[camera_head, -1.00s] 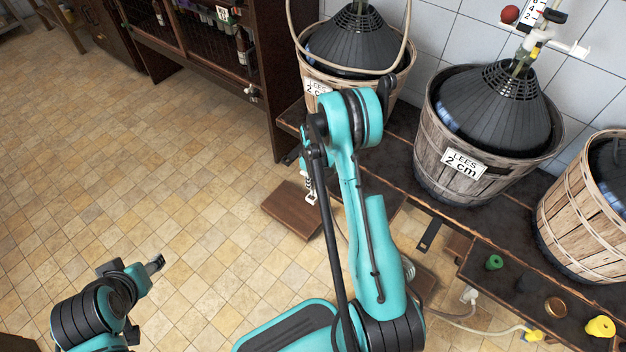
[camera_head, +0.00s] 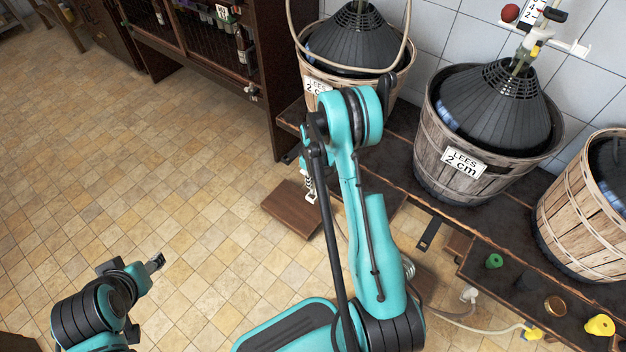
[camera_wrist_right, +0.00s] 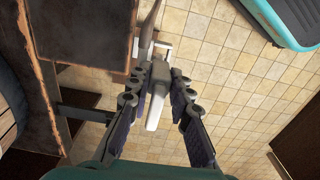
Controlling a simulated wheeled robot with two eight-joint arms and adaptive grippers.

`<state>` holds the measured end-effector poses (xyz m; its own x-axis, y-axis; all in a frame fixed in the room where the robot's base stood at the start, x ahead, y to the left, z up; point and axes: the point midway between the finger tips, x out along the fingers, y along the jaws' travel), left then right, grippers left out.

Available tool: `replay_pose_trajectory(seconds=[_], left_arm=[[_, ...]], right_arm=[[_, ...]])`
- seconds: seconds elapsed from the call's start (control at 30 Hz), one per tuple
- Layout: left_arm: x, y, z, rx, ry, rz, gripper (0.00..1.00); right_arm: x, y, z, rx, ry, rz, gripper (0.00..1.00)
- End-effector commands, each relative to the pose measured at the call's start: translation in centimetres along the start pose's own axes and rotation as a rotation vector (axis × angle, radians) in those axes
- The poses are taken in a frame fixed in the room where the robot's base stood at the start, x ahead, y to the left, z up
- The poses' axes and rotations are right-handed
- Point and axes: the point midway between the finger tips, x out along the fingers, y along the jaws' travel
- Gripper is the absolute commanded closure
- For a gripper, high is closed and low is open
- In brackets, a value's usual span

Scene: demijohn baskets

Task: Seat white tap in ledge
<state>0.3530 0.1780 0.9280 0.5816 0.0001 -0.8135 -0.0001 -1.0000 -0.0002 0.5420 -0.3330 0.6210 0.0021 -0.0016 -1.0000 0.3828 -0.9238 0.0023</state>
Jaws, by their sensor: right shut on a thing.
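My right gripper (camera_head: 309,182) hangs in front of the dark bench edge, partly behind my own arm. In the right wrist view, its fingers (camera_wrist_right: 160,92) are shut on the white tap (camera_wrist_right: 154,112), which has a grey part and a hose (camera_wrist_right: 149,28) running up from it. In the head view the tap is small and mostly hidden. The dark wooden ledge (camera_head: 515,282) runs along the bench front at the right; the tap is apart from it. My left gripper (camera_head: 155,262) is at lower left, over the floor, with nothing visible in it; its jaw gap is unclear.
Wicker-like baskets with dark demijohns (camera_head: 490,115) stand along the wall. A second white fitting (camera_head: 469,294) and a yellow one (camera_head: 532,331) sit by hoses at the ledge. A brown board (camera_head: 292,209) lies low; floor left is clear.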

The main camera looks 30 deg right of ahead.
Motion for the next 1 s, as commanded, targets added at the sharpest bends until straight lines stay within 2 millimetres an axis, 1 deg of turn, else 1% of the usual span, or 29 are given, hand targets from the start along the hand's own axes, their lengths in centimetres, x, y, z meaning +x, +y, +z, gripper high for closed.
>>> replay_pose_trajectory(seconds=[0.27,1.0], left_arm=[[0.0,0.0,0.0,0.000,0.000,0.000,0.48],[0.0,0.0,0.0,0.000,0.000,0.000,0.48]], right_arm=[[0.2,0.0,0.0,0.000,0.000,0.000,1.00],[2.1,0.0,0.0,0.000,0.000,0.000,1.00]])
